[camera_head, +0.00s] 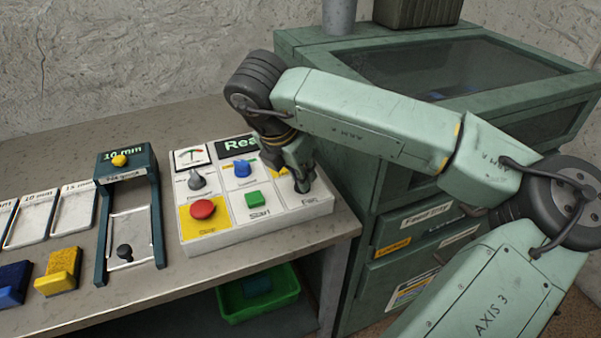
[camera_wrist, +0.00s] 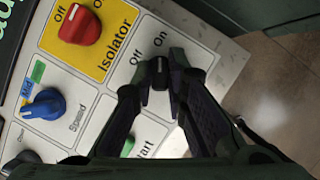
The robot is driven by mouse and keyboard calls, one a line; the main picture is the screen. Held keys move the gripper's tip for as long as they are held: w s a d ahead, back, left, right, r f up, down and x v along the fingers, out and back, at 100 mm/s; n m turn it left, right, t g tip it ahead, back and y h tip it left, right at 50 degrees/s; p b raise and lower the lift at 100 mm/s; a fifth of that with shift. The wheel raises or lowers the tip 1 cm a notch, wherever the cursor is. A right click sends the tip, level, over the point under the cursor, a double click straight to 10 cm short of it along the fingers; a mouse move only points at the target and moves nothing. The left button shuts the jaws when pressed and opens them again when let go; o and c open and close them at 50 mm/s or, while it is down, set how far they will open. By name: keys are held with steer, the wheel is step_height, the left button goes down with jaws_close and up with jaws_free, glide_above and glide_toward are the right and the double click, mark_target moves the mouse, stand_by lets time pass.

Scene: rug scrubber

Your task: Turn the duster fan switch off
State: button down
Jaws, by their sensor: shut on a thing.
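The duster fan switch is a small black knob (camera_wrist: 158,68) with a white mark, in the wrist view. "Off" is printed at its upper left and "On" above it; the mark points up, roughly towards "On". My gripper (camera_wrist: 161,78) has one dark finger on each side of the knob and is shut on it. In the head view my gripper (camera_head: 301,184) reaches down onto the right part of the white control panel (camera_head: 225,239), above a label that reads "Fan". There the fingers hide the knob.
Close by are the red isolator knob (camera_wrist: 80,27) and blue speed knob (camera_wrist: 42,103). The panel also has a red button (camera_head: 203,209), a green start button (camera_head: 255,199) and a grey knob (camera_head: 196,180). A green cabinet (camera_head: 400,215) stands right of the bench.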

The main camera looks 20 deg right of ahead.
steer(key=shift+f+b, duration=0.15)
steer(key=shift+b, duration=0.25)
steer(key=n+b, duration=0.1)
steer(key=b, duration=0.2)
steer(key=shift+f+n+t+y, duration=0.25)
steer(key=shift+n+t+y, duration=0.05)
steer(key=shift+n, duration=0.1)
steer(key=n+b, duration=0.2)
steer(key=b, duration=0.2)
steer(key=shift+s+d+n+t+y, duration=0.1)
steer(key=shift+n+t+y, duration=0.2)
steer(key=shift+t, duration=0.1)
steer(key=n+b, duration=0.1)
steer(key=n+y+b, duration=0.1)
steer(key=n+b, duration=0.1)
steer(key=shift+r+n+t, duration=0.2)
steer(key=shift+n+t, duration=0.1)
steer(key=shift+d+r+n+y+b, duration=0.1)
steer(key=shift+n+y+b, duration=0.3)
steer(key=shift+n, duration=0.55)
steer(key=shift+d+r+n+y+b, duration=0.1)
steer(key=shift+n+y+b, duration=0.3)
steer(key=shift+n, duration=0.55)
steer(key=c, duration=1.6)
jaws_free()
